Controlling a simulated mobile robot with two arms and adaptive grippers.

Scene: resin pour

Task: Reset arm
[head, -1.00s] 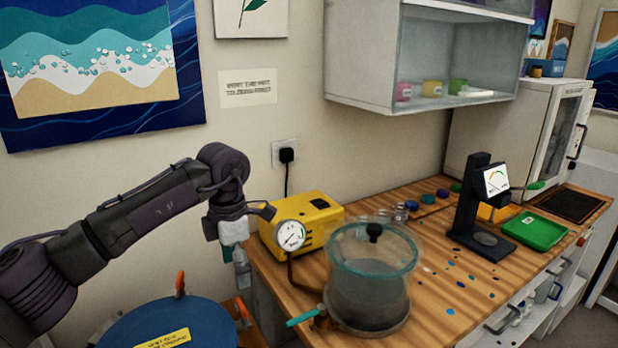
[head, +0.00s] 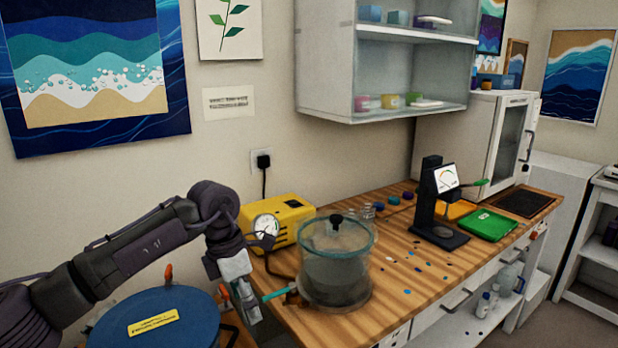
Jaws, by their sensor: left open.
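My left arm comes in from the left. Its gripper (head: 246,303) points down beside the left front edge of the wooden bench. It is open, with nothing seen between its fingers. The gripper is close to the teal handle of the vacuum chamber (head: 338,272); I cannot tell whether they touch. The clear chamber stands upright on the bench with its lid on. My right gripper is not in view.
A yellow pump (head: 284,209) with a gauge (head: 266,226) stands behind the chamber. A blue round-lidded drum (head: 150,318) is below my left arm. A black gauge stand (head: 434,205) and green tray (head: 487,224) are farther right. Blue spots dot the bench (head: 385,292).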

